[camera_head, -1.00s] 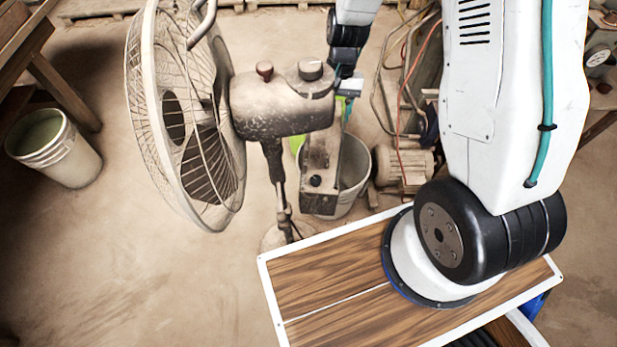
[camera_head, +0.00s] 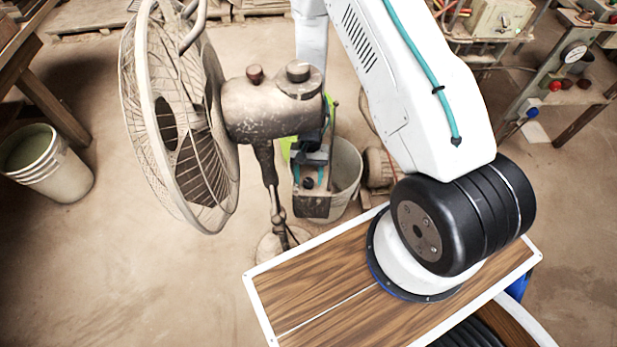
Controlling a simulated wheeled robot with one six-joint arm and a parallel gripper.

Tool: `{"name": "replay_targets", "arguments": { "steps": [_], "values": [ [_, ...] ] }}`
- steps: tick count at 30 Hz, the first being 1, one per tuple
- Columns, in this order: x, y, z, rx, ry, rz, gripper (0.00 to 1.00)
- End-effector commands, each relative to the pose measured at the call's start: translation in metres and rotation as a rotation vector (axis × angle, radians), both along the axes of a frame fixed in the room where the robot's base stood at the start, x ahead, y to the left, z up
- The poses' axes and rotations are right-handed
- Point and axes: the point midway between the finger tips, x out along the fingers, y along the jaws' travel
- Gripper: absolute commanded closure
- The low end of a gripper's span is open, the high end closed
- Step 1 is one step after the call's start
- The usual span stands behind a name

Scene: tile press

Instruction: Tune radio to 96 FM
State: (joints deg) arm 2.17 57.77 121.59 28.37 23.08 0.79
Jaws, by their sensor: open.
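I see nothing that I can clearly identify as a radio or a tuning scale. A dusty pedestal fan (camera_head: 270,112) stands in front of me, with a dark red knob and a dark round knob on top of its motor housing. The fan's motor housing partly hides my wrist. I cannot tell whether the fingers touch the box.
A white bucket (camera_head: 346,182) stands behind the box, with a motor to its right. Another bucket (camera_head: 48,165) is at the left. The floor at the lower left is clear.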

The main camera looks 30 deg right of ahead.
Motion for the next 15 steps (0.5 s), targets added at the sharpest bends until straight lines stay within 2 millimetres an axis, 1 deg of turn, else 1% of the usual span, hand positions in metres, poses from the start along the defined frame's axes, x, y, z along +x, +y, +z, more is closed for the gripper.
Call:
{"name": "replay_targets", "arguments": {
  "steps": [1, 4, 11, 12, 14, 15],
  "values": [
    [-0.0017, 0.0009, -0.0040, 0.000, 0.001, 0.000, 0.48],
    [-0.0028, 0.0019, -0.0079, 0.000, 0.000, 0.000, 0.48],
    [-0.0030, 0.0023, -0.0086, 0.000, 0.000, 0.001, 0.48],
    [-0.0030, 0.0023, -0.0086, 0.000, 0.000, 0.001, 0.53],
    [-0.0030, 0.0023, -0.0085, 0.000, 0.000, 0.001, 0.70],
    [-0.0029, 0.0024, -0.0085, 0.000, 0.000, 0.001, 0.81]
  ]
}}
